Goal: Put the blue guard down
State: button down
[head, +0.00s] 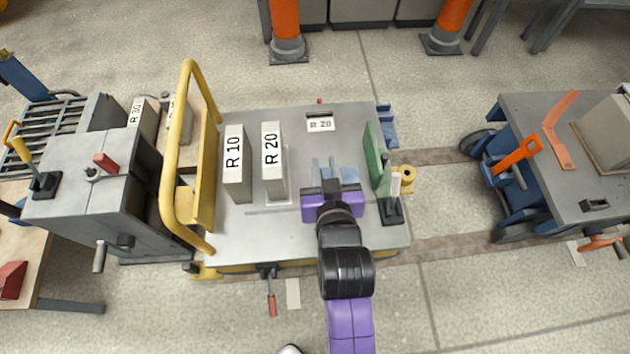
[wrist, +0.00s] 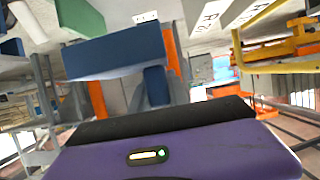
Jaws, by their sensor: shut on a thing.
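The blue guard (head: 347,175) is at my gripper (head: 325,168), above the right half of the grey cart top (head: 300,225). In the wrist view the guard (wrist: 115,52) is a wide blue bar with a short stem running down towards my gripper. My gripper is shut on it. The fingertips are hidden in the wrist view, and the gap between guard and cart top cannot be told. Two upright grey blocks, labelled R 10 (head: 235,175) and R 20 (head: 273,175), stand left of my gripper. A flat R 20 label (head: 320,124) lies behind it.
A yellow rail (head: 168,165) edges the cart's left side. Another cart (head: 530,110) stands farther right.

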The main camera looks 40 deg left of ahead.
notch_tip(320, 180, down, 19)
jog(key=b, duration=0.7)
jog(key=shift+f, duration=0.15)
jog(key=shift+f, duration=0.15)
jog(key=c, duration=1.3)
grip_release()
jog(key=shift+o, duration=0.2)
jog(key=shift+d+r, duration=0.15)
jog(key=shift+r, duration=0.1)
jog(key=p+v, duration=0.4)
jog(key=v, duration=0.7)
jog(key=shift+s+d+r, duration=0.15)
jog(key=shift+s+d, duration=0.1)
